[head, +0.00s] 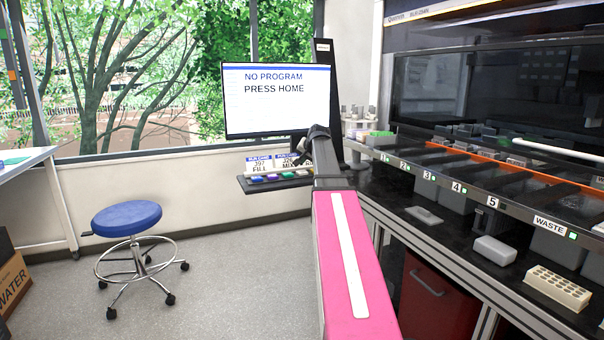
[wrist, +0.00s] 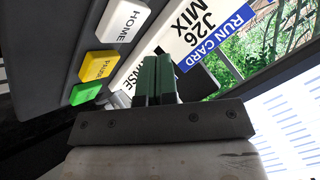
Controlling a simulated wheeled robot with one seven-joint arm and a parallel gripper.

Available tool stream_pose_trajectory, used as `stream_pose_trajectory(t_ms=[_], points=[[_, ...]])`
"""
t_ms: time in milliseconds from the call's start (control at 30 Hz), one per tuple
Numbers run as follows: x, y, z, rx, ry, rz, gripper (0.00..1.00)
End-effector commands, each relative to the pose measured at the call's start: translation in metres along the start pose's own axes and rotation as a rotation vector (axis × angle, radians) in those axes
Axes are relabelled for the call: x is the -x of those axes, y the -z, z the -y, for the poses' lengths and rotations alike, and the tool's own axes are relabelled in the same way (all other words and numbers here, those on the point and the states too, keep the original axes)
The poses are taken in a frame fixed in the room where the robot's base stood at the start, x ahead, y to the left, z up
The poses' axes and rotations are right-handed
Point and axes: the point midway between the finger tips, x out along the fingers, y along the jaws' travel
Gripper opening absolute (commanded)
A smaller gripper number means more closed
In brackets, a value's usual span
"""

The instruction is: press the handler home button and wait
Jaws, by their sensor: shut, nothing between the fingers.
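The white HOME button (wrist: 122,20) shows at the top of the wrist view, on a dark button panel (wrist: 62,50). A yellow button (wrist: 97,65) and a green button (wrist: 84,95) sit in line with it. My gripper (wrist: 157,62) has its two dark green fingers together with nothing between them. In the picture its tips are to the right of and below the HOME button, apart from it; I cannot tell the depth gap. In the head view the panel (head: 262,187) is below the monitor (head: 275,100), which reads NO PROGRAM PRESS HOME. My arm partly covers the panel's right end.
Run cards (head: 259,164) stand behind the buttons; one reading J26 MIX (wrist: 198,22) is close to my fingers. The handler deck (head: 480,195) with numbered lanes is on the right. A blue stool (head: 127,218) stands left on open floor.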

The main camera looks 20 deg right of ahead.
Motion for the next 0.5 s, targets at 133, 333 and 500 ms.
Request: stream_pose_trajectory(t_ms=[133, 333, 500], points=[[-0.008, -0.0063, -0.006, -0.001, 0.0, 0.001, 0.0], [-0.0119, -0.0087, -0.0086, -0.001, 0.0, 0.0, 0.0], [-0.0119, -0.0086, -0.0086, -0.001, 0.0, 0.0, 0.0]])
